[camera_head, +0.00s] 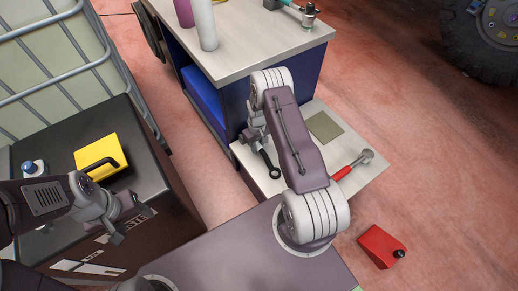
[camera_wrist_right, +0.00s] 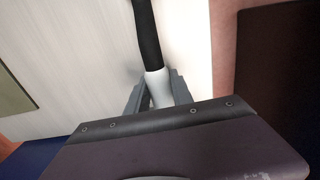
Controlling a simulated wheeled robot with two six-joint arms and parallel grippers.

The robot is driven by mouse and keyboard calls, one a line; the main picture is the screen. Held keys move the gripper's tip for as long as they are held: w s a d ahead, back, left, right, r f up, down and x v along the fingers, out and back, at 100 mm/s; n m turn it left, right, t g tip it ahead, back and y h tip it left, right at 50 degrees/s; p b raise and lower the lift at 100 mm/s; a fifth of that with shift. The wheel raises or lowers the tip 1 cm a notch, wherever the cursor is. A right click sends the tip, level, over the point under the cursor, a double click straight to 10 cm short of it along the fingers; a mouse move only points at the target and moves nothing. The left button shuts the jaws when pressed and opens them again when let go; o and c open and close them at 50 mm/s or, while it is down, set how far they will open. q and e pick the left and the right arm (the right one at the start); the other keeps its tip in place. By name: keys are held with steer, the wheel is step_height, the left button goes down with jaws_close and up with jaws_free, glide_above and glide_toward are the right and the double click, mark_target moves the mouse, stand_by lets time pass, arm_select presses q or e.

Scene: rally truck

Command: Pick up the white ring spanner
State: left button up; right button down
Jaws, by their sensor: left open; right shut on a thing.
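My right gripper (camera_head: 257,143) is shut on the ring spanner (camera_head: 269,165), over the low pale shelf (camera_head: 250,178). In the head view, its black shaft and black ring end point toward the front of the shelf. In the right wrist view, a white section of the spanner (camera_wrist_right: 158,88) sits between the two fingers, with the black shaft running away at the top. I cannot tell whether the spanner touches the shelf. My left gripper (camera_head: 134,226) is open and empty above the front of the dark bin at left.
A red-handled tool (camera_head: 352,165) and a flat olive pad (camera_head: 325,127) lie on the low shelf. A yellow box (camera_head: 98,152) sits on the dark bin. The workbench (camera_head: 240,50) stands behind. A red can (camera_head: 380,246) is on the floor, right.

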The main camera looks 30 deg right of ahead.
stand_by(0.3)
step_height(320, 180, up, 10)
steer(key=p, duration=0.3)
steer(key=shift+f, duration=0.25)
steer(key=shift+r, duration=0.25)
